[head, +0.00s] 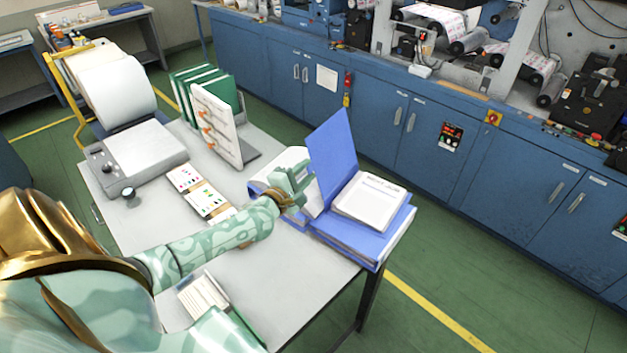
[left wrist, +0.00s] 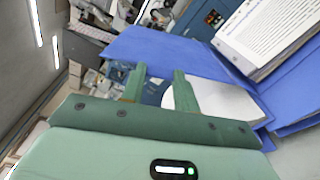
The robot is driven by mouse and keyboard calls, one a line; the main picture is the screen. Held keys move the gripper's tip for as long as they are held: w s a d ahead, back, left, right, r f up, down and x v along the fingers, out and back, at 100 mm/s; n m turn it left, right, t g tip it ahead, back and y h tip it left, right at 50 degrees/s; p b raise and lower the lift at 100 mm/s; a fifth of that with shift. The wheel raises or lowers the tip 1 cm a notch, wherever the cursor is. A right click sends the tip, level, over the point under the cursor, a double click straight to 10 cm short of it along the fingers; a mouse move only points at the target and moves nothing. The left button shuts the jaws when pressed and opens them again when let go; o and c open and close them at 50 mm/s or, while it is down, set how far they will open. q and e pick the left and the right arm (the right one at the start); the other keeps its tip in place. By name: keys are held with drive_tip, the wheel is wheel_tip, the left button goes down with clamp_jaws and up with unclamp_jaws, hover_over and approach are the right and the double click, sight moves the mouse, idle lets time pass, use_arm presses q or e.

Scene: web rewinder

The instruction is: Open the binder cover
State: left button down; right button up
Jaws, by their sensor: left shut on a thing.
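The blue binder (head: 345,238) lies at the right end of the grey table, with a printed white sheet (head: 370,201) on top. Its blue cover (head: 333,150) stands raised, tilted up at the binder's left side. My left gripper (head: 303,180) is at the lower left of the cover and shut on it; the exact contact is hard to see. In the left wrist view the cover (left wrist: 165,47) spreads beyond the two green fingertips (left wrist: 158,78), and the printed sheet (left wrist: 265,35) shows at upper right. My right gripper is not in view.
White pages (head: 288,160) lie beside the gripper. Cards (head: 205,198) lie mid-table, with a rack of green folders (head: 212,92) and a grey machine (head: 135,155) behind. Blue cabinets (head: 370,105) stand beyond. The table's front middle (head: 290,270) is clear.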

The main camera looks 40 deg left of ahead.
use_arm(q)
drive_tip(key=shift+a+f+n+b, duration=0.45)
drive_tip(key=shift+a+n+b, duration=0.25)
drive_tip(key=shift+a+n, duration=0.2)
drive_tip(key=c, duration=1)
unclamp_jaws()
drive_tip(key=shift+c, duration=0.2)
drive_tip(key=s+d+p, duration=0.1)
drive_tip(key=s, duration=1.5)
drive_tip(key=shift+s+r, duration=0.15)
drive_tip(key=shift+s, duration=0.05)
